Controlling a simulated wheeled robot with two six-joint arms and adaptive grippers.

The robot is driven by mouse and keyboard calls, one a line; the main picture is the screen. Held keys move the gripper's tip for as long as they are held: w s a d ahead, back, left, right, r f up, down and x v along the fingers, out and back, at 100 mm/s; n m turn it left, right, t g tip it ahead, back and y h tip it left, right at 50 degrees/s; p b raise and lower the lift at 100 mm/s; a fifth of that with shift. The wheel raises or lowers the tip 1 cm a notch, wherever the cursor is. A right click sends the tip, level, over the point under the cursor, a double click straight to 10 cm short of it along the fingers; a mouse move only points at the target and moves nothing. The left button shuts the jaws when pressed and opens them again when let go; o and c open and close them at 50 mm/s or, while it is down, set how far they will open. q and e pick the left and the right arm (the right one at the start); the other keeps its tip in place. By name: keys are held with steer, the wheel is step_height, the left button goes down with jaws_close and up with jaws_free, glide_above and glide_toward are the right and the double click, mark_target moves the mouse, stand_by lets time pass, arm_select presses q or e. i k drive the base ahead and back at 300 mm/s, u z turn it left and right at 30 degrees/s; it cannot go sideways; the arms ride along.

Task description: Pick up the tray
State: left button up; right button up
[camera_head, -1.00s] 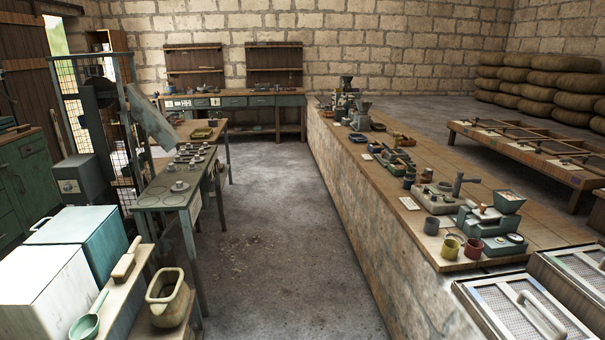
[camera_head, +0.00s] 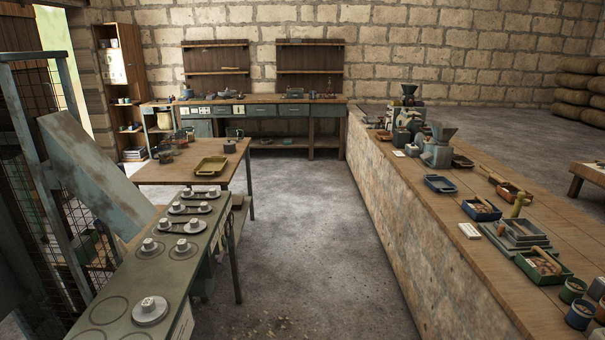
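Several tray-like things are in view, and I cannot tell which one the task means. A shallow olive-yellow tray (camera_head: 210,167) with handles lies on the wooden table (camera_head: 237,153) ahead and left of centre; it looks empty. A small dark blue tray (camera_head: 440,184) lies on the long counter at right. A blue box-like tray (camera_head: 482,209) and a green tray (camera_head: 543,266) with things in them stand nearer on that counter. Neither of my grippers shows in the view.
A metal bench (camera_head: 168,272) with cups on plates runs along the left, beside a mesh frame (camera_head: 55,195). The stone-sided counter (camera_head: 450,262) runs along the right. A workbench (camera_head: 262,100) stands at the back wall.

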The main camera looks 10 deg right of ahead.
mark_target(440, 184)
steer(key=z, duration=0.25)
steer(key=i, duration=1.8)
steer(key=z, duration=1.15)
steer(key=i, duration=1.35)
steer(key=z, duration=0.9)
